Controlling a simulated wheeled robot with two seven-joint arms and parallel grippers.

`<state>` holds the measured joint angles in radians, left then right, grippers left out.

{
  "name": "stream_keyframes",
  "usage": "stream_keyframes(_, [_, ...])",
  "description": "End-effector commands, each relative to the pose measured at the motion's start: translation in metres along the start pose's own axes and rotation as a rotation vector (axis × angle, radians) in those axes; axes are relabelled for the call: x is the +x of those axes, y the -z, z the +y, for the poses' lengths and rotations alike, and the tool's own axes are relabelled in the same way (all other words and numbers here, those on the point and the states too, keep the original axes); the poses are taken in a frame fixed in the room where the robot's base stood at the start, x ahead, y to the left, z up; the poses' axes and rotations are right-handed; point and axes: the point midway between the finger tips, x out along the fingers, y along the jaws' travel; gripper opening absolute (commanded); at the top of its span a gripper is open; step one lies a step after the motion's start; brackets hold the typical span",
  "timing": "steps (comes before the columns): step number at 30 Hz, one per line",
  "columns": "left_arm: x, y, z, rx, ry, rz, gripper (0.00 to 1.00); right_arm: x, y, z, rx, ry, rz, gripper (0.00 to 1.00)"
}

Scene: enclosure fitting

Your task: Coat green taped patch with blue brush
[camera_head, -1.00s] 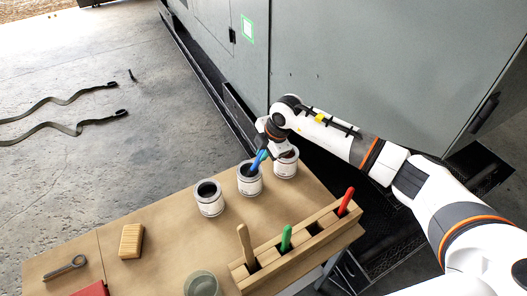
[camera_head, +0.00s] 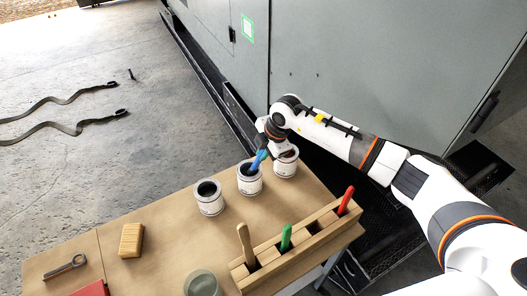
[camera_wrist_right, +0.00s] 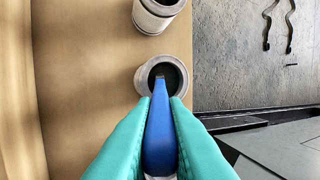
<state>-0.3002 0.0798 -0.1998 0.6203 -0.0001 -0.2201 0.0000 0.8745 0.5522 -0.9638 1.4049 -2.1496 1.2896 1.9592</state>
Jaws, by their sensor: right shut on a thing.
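My right gripper (camera_head: 266,142) is shut on the blue brush (camera_head: 259,158) and holds it over the middle paint can (camera_head: 249,183). In the right wrist view the blue brush (camera_wrist_right: 160,135) sits between the teal fingers (camera_wrist_right: 160,140), its far end at the mouth of a can (camera_wrist_right: 146,82). The bristles are hidden, and I cannot tell how deep they reach. The green taped patch (camera_head: 247,28) is a small pale square framed in green on the grey enclosure wall (camera_head: 345,60). My left gripper is not in view.
Another can (camera_head: 209,200) stands left and a third (camera_head: 286,166) right. A wooden holder (camera_head: 300,250) has a wooden-handled, a green (camera_head: 286,238) and a red (camera_head: 346,200) tool. A wooden block (camera_head: 131,240), wrench (camera_head: 66,267) and glass jar (camera_head: 202,284) lie on the table. Straps (camera_head: 70,125) are on the floor.

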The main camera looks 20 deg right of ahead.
Motion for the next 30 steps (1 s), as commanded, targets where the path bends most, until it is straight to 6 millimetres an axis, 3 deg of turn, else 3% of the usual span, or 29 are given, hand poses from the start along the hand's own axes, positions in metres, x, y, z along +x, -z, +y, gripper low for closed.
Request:
stream_keyframes(8, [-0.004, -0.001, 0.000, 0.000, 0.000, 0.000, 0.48, -0.003, -0.001, 0.000, 0.000, -0.003, 0.000, 0.00])
stream_keyframes(30, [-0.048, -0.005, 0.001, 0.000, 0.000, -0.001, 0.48, -0.060, -0.009, -0.020, 0.000, 0.000, 0.000, 0.00])
